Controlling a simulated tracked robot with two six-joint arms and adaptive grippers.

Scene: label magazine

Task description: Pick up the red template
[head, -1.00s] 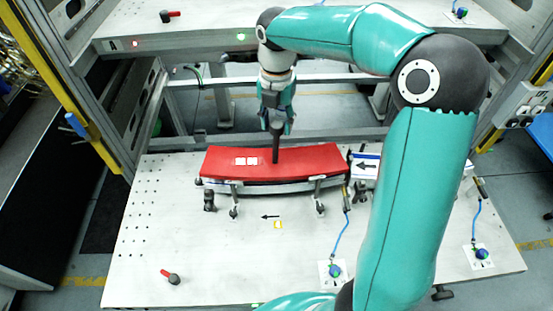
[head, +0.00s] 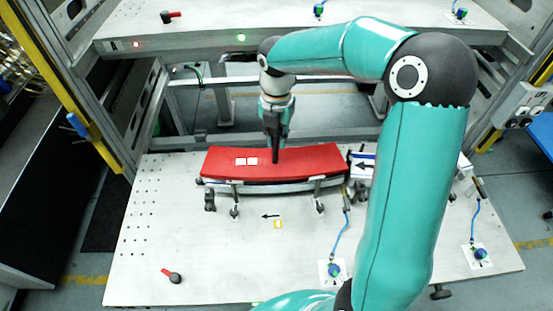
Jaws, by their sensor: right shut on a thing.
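The red template (head: 310,160) is a long, slightly curved red piece with two white labels on its left half. It lies on a grey curved holder (head: 270,187) with several supports on the white perforated table. My right gripper (head: 275,158) points down at the middle of the template, shut on its back part or on something there; the fingertips' exact grip is hard to see. My left gripper is not in view.
A red-handled clamp (head: 171,276) lies at the table's front left. Blue cables with blue-green knobs (head: 334,270) stand at the front right. A white block with an arrow (head: 364,166) sits right of the template. An upper shelf (head: 200,38) spans the back.

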